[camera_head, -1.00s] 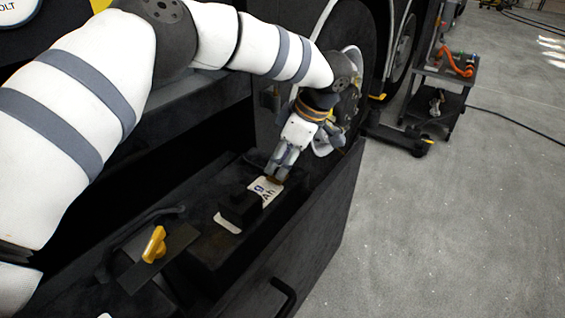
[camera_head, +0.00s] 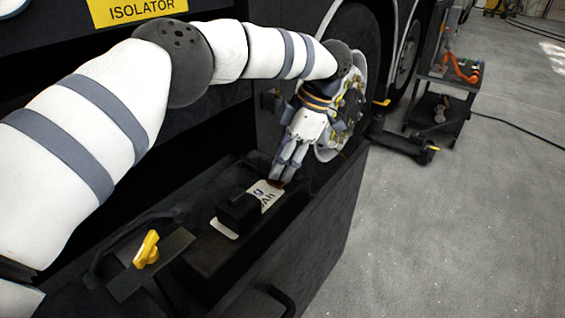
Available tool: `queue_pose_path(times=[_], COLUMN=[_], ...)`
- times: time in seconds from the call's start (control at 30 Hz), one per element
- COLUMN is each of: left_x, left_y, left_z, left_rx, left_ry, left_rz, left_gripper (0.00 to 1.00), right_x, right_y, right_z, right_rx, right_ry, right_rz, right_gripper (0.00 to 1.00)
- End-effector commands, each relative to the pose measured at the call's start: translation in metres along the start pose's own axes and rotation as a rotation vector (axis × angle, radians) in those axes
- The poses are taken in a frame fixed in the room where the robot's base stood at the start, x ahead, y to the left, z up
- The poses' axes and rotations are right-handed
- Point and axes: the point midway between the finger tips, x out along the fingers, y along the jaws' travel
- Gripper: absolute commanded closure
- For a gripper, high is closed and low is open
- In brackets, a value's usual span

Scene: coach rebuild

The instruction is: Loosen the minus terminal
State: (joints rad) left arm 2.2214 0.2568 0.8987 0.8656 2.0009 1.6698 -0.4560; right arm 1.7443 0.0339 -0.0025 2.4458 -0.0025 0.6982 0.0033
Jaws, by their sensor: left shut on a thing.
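A dark battery (camera_head: 210,262) sits in the open black tray, with a white label (camera_head: 266,194) on its top. My left gripper (camera_head: 277,182) points down at the far end of the battery, by the label's far edge. Its fingers are shut on a small brownish piece there, which I take to be the minus terminal; the fingers hide most of it. My right gripper is not in view.
A yellow isolator key (camera_head: 147,248) stands on a dark plate at the near left of the tray. The tray's front wall (camera_head: 322,245) has a handle. A dark tool cart (camera_head: 443,95) stands at the back right.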

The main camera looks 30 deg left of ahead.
Motion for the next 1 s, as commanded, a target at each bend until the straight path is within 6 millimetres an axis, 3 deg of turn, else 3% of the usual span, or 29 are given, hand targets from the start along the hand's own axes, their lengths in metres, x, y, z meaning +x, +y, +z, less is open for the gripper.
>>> queue_pose_path(times=[0.33,0.37,0.43,0.77,1.0], left_x=[0.002,0.002,0.002,-0.005,-0.055], left_y=[-0.001,-0.001,-0.001,0.0,-0.001], left_z=[0.0,0.0,0.0,0.0,0.001], left_rx=[0.002,0.002,0.002,0.0,-0.001], left_ry=[0.003,0.003,0.003,0.001,0.0], left_rz=[-0.004,-0.004,-0.003,0.0,0.0], left_gripper=[1.0,0.68,0.54,0.54,0.54], right_x=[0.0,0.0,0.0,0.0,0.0], right_y=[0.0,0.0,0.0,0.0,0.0], right_z=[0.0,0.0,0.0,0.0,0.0], right_rx=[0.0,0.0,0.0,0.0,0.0], right_ry=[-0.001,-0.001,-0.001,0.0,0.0], right_rz=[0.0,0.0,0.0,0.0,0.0], right_gripper=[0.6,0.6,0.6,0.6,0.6])
